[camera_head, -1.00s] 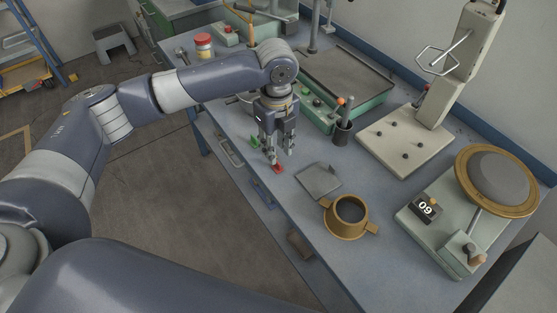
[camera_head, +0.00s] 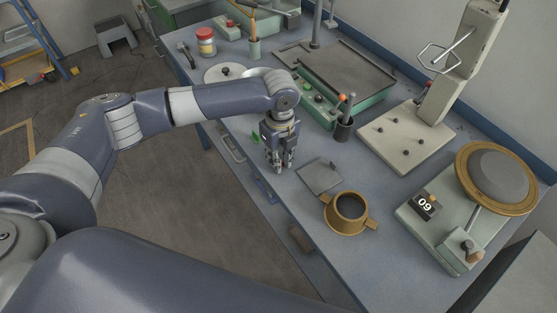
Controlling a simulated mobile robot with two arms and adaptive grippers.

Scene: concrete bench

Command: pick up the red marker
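The red marker is mostly hidden by my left gripper (camera_head: 281,167); only a trace of red shows at its fingertips, near the bench surface. My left gripper points straight down over the near left edge of the bench (camera_head: 290,205). Its fingers stand close together around or beside the red spot. I cannot tell from this view whether they are open or pressed on the marker. My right gripper is not in view.
A green piece (camera_head: 255,137) lies left of the gripper. A grey plate (camera_head: 320,177) and a brass ring-shaped pot (camera_head: 345,222) are to the right. A dark cup with pens (camera_head: 342,131) and a green-framed tray (camera_head: 372,99) stand behind. A scale (camera_head: 448,236) is far right.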

